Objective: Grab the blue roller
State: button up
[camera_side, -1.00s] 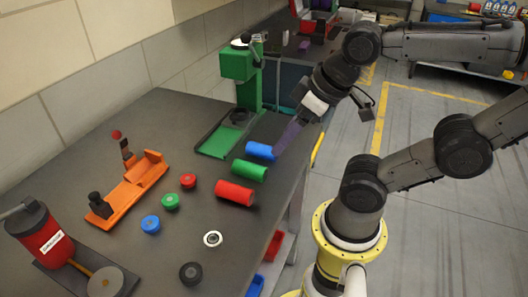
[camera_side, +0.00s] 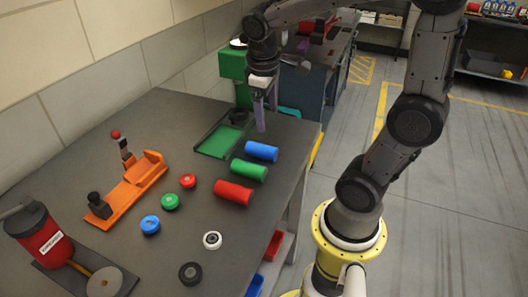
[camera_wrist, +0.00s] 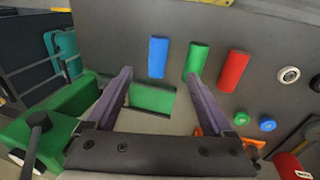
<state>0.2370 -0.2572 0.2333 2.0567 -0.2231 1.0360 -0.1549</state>
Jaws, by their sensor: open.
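The blue roller (camera_side: 261,151) lies on its side on the dark table, near the right edge in the side view. In the wrist view the blue roller (camera_wrist: 158,57) lies ahead of my fingers, between their lines but beyond the tips. My gripper (camera_side: 259,112) is open and empty, with its fingers pointing down beside the green press, behind the roller and apart from it. In the wrist view my gripper (camera_wrist: 160,75) shows two purple fingers spread wide. A green roller (camera_side: 249,170) and a red roller (camera_side: 234,193) lie in a row with the blue one.
A green press (camera_side: 234,66) with a flat base stands at the back, close to my gripper. An orange fixture (camera_side: 130,190), several small round caps and a red canister (camera_side: 42,235) are farther left. The table's right edge is near the rollers.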

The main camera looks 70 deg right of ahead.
send_over(271, 149)
jog(key=a, duration=0.1)
jog(key=x, duration=0.2)
jog(key=a+x, duration=0.1)
jog(key=x, duration=0.2)
jog(key=a+x, duration=0.1)
jog(key=x, duration=0.2)
jog(key=shift+s+f, duration=0.3)
jog(key=shift+f, duration=0.05)
jog(key=shift+x, duration=3.05)
grip_shut()
